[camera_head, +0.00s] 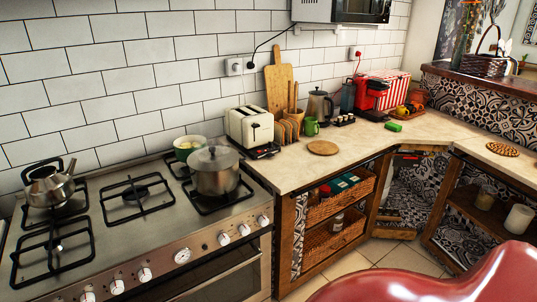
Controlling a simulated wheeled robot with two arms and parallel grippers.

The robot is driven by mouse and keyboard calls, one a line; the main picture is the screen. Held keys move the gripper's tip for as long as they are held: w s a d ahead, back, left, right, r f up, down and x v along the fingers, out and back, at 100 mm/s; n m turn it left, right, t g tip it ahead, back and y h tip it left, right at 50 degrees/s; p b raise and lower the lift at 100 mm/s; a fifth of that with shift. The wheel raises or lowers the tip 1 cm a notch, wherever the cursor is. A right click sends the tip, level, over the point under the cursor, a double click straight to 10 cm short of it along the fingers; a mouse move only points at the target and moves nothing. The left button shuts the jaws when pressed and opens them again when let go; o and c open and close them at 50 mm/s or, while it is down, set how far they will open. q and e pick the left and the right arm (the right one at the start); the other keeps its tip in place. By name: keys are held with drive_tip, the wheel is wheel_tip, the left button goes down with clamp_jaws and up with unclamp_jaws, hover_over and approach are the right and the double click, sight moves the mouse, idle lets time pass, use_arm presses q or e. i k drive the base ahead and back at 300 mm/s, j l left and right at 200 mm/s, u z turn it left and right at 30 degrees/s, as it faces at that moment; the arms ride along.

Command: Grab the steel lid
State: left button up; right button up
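The steel lid (214,156) sits on top of a steel pot (217,181), with a small knob at its middle. The pot stands on the right front burner of the stove (103,240), near the counter. The lid looks level and covers the pot. Neither of my grippers is in view.
A green pot (188,146) stands close behind the lidded pot, and a toaster (250,126) is to its right. A kettle (49,186) stands at the stove's left. Stove knobs line the front edge. A glossy red rounded surface (440,283) fills the lower right.

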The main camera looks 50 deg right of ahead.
sight(193, 162)
drive_tip(key=z, duration=1.25)
